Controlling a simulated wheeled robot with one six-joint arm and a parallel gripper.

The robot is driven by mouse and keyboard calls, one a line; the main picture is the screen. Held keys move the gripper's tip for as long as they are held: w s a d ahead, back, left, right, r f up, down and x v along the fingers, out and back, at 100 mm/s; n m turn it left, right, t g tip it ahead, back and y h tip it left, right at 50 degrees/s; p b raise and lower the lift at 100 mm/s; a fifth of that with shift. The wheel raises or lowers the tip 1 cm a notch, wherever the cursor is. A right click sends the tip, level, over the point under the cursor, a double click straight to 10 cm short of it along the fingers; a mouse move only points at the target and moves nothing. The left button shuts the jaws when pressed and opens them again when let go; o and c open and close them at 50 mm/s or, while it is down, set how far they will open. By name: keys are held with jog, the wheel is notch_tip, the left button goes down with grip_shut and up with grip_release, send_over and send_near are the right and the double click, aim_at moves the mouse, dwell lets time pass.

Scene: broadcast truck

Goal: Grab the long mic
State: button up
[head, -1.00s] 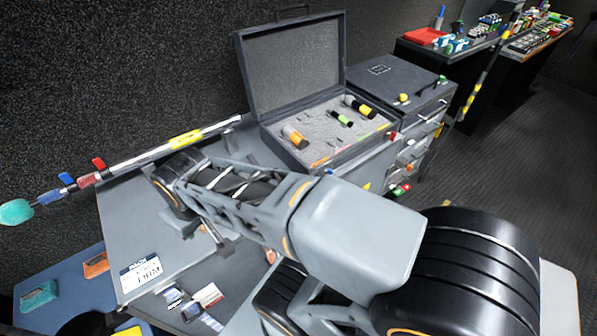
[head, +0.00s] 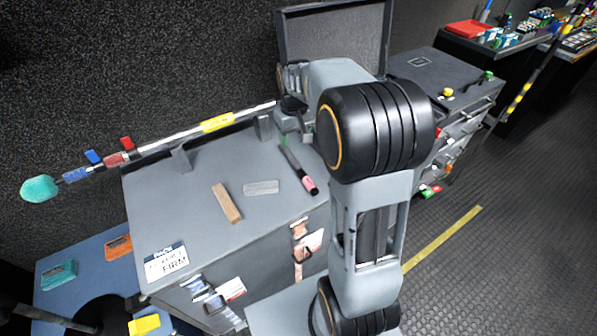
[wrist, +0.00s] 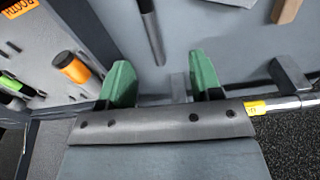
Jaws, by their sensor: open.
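The long mic on its pole (head: 180,135) has a teal foam head (head: 39,189) at the left, coloured clips and a yellow band. It rests on low supports above the grey cabinet top (head: 200,222). My gripper (head: 290,112) is by the pole's right end, partly hidden by my arm. In the wrist view my open gripper (wrist: 162,82) shows two green fingers with a gap. The silver pole (wrist: 296,102) shows at right with an orange-yellow label; my dark palm hides its continuation, so I cannot tell whether it lies between the fingers.
A dark stick with a pink band (head: 300,170) lies on the cabinet, near a wooden block (head: 226,203) and grey block (head: 261,188). An open case (head: 330,30) stands behind my arm.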

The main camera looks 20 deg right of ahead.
jog(key=w+d+f, duration=0.3)
jog(key=f, duration=0.1)
jog(key=b, duration=0.1)
send_over(299, 166)
jog(key=shift+g, duration=0.3)
notch_tip(299, 166, down, 8)
jog(key=shift+a+r, duration=0.1)
jog(key=shift+f, duration=2.95)
jog(key=c, duration=1.1)
jog(key=shift+r, duration=0.2)
